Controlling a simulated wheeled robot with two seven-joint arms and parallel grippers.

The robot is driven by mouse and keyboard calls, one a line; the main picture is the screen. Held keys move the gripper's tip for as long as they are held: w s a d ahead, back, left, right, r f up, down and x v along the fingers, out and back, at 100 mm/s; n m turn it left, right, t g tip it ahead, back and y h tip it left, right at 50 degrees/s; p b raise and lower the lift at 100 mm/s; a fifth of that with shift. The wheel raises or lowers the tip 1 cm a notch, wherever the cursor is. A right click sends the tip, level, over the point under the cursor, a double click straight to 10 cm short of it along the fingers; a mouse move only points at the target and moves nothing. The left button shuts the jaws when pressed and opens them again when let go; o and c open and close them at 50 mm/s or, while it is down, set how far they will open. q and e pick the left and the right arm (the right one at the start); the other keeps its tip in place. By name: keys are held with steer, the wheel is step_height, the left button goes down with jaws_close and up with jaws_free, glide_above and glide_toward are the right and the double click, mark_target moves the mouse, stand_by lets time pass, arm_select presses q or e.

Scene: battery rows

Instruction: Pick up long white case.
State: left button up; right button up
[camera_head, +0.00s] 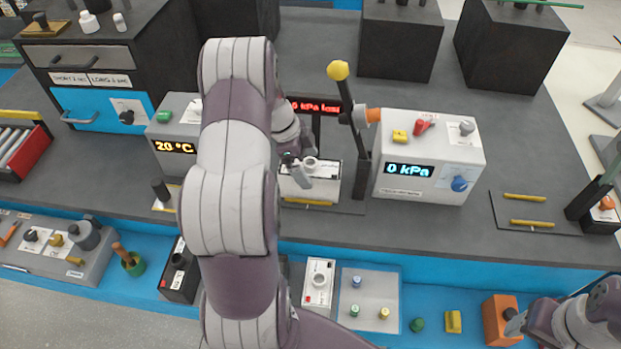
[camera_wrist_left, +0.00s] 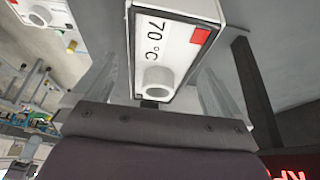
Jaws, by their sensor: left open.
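A long white case (camera_head: 322,186) stands on the dark bench under my left gripper (camera_head: 304,166) in the head view. In the left wrist view the case (camera_wrist_left: 178,38) has a "70 °C" label, a red square and a round white knob. It lies between the two spread fingers of my left gripper (camera_wrist_left: 160,72); I see no clear contact. My left arm and gripper hide part of it in the head view. A second white case (camera_head: 318,283) with a red mark stands on the lower blue shelf. My right arm (camera_head: 585,320) shows only partly at the bottom right; its finger state is unclear.
A dark post with a yellow ball (camera_head: 338,70) stands close right of the case. A white 0 kPa box (camera_head: 430,160) is farther right, and a 20 °C box (camera_head: 172,130) is left. A red-lit sign (camera_head: 315,107) is behind.

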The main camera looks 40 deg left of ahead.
arm_select(q)
steer(key=shift+p+x, duration=0.5)
steer(key=shift+x, duration=1.75)
steer(key=shift+s+f, duration=0.1)
steer(key=c, duration=1.3)
